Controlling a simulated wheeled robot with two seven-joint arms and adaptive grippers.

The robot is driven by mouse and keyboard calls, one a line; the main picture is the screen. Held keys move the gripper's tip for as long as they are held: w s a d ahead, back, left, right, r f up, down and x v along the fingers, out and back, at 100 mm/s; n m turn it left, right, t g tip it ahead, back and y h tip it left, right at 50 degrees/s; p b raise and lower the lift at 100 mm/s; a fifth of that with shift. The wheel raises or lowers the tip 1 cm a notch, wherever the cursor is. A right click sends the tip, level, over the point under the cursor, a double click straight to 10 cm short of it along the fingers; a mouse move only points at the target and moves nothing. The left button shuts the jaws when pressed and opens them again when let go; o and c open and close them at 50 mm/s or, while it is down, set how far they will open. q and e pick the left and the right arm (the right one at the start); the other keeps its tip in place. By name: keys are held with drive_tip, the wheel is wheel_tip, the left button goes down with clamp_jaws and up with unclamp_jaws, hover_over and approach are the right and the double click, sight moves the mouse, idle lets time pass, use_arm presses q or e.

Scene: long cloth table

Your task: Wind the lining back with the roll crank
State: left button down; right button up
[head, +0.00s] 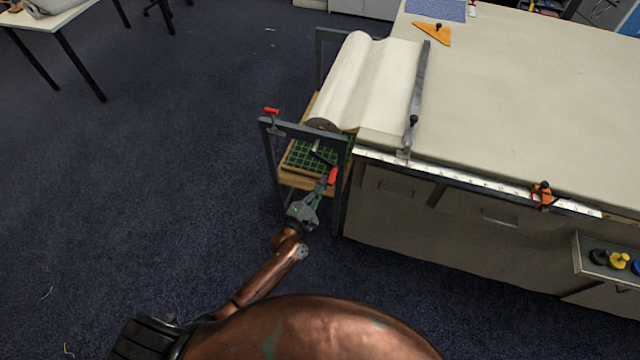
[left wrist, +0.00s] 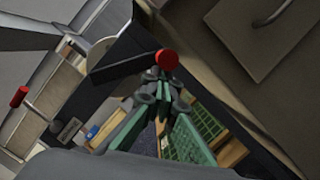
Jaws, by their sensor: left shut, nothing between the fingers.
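The roll of white lining (head: 345,85) lies in a dark frame at the table's left end, its sheet running right onto the table. The roll crank's red handle (head: 333,176) is on the frame's near side, on a dark crank arm (head: 324,157). In the left wrist view the red handle (left wrist: 167,60) shows as a round end just beyond the fingertips. My left gripper (head: 322,189) is shut and empty, with its tips close to the handle. Its green-grey fingers also show in the left wrist view (left wrist: 162,82). Whether they touch the handle, I cannot tell. My right gripper is out of view.
A second red-handled lever (head: 271,111) sits on the frame's left corner. A dark bar (head: 417,90) lies across the lining. A steel ruler edge (head: 450,175) and an orange clamp (head: 542,195) line the table's front. Carpet (head: 150,200) is clear to the left.

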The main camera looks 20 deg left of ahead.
use_arm(q)
drive_tip(key=shift+d+r+n+b, duration=0.2)
drive_tip(key=shift+d+r+n, duration=0.2)
drive_tip(key=shift+n, duration=0.3)
drive_tip(key=shift+d+r+n+b, duration=0.15)
drive_tip(key=shift+d+r+n, duration=0.2)
drive_tip(key=shift+n, duration=0.35)
drive_tip(key=shift+a, duration=0.1)
